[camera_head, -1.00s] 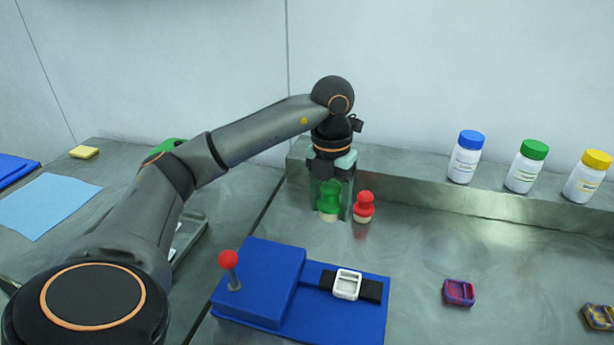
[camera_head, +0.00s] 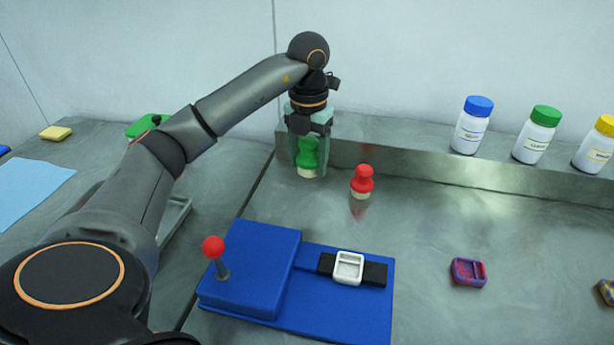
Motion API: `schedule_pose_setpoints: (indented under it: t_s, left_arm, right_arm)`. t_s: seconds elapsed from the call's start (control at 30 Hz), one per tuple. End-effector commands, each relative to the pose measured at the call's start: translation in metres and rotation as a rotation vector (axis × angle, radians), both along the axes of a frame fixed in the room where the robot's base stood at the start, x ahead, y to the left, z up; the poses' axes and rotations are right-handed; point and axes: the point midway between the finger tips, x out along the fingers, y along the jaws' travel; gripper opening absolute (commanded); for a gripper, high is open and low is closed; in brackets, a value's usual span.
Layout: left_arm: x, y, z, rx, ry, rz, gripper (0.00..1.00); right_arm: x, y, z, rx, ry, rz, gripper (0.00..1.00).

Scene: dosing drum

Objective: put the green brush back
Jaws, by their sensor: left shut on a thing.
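The green brush (camera_head: 308,153) has a green handle and a pale base. It is upright between the fingers of my left gripper (camera_head: 309,160), which is shut on it from above. The brush is near the back ledge, left of the red brush and higher in the picture; its gap from the counter is hard to judge. The red brush (camera_head: 362,180) stands upright on the counter, apart from my gripper. My right gripper is not in view.
A blue fixture (camera_head: 250,270) with a red-knobbed lever and a white-framed part stands in front. Several capped bottles (camera_head: 471,127) stand on the back ledge at right. A purple-red piece (camera_head: 468,272) lies on the counter. A grey tray (camera_head: 175,218) is partly behind my arm.

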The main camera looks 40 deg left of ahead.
Motion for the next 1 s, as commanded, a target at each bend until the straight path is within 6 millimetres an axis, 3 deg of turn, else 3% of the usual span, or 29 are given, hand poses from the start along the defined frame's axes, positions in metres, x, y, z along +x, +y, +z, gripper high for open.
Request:
schedule_pose_setpoints:
  t_s: [0.1, 0.2, 0.4, 0.67, 0.87, 1.0]
  left_arm:
    - [0.017, 0.017, -0.010, -0.002, 0.003, 0.004, 0.04]
    - [0.028, 0.028, -0.033, 0.000, 0.005, 0.003, 0.04]
    - [0.045, 0.043, -0.058, -0.002, 0.000, 0.001, 0.04]
    - [0.052, 0.050, -0.071, 0.000, 0.001, 0.001, 0.04]
    - [0.051, 0.049, -0.099, 0.000, 0.001, -0.002, 0.04]
    - [0.051, 0.050, -0.100, 0.000, -0.001, -0.001, 0.04]
  right_arm:
    - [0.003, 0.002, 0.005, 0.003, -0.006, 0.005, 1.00]
    - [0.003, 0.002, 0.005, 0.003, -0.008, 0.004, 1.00]
    - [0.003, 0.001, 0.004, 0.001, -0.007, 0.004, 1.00]
    - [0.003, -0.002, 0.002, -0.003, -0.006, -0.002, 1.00]
    - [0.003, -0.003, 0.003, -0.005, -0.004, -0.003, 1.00]
    - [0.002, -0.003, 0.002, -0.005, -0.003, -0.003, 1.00]
